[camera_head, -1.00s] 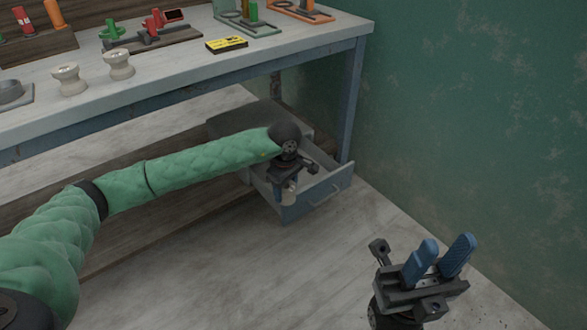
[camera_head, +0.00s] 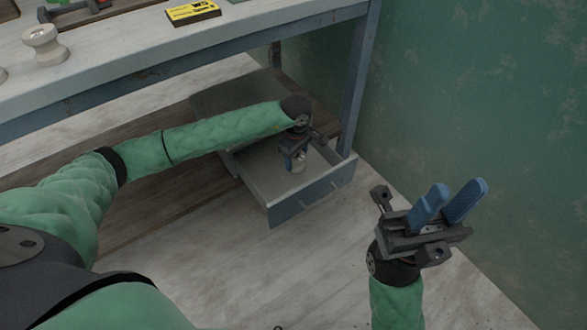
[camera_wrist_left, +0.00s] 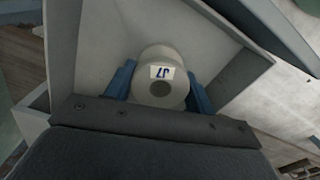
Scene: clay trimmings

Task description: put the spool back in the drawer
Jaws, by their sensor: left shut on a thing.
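The spool (camera_wrist_left: 155,62), pale with a white label reading "J7", sits between the blue fingers of my left gripper (camera_wrist_left: 158,88) in the left wrist view. The gripper is shut on it. In the head view the left gripper (camera_head: 294,162) is inside the open drawer (camera_head: 296,208), and the spool (camera_head: 299,166) shows small below the fingers. I cannot tell whether the spool touches the drawer floor. The drawer is grey-blue with a front handle and is pulled out below the bench. My right gripper (camera_head: 447,203) is open and empty, its blue fingers apart.
The workbench (camera_head: 200,60) stands above the drawer, with its leg (camera_head: 357,85) close by. A green wall (camera_head: 480,110) rises at the right. The floor (camera_head: 230,260) in front is clear.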

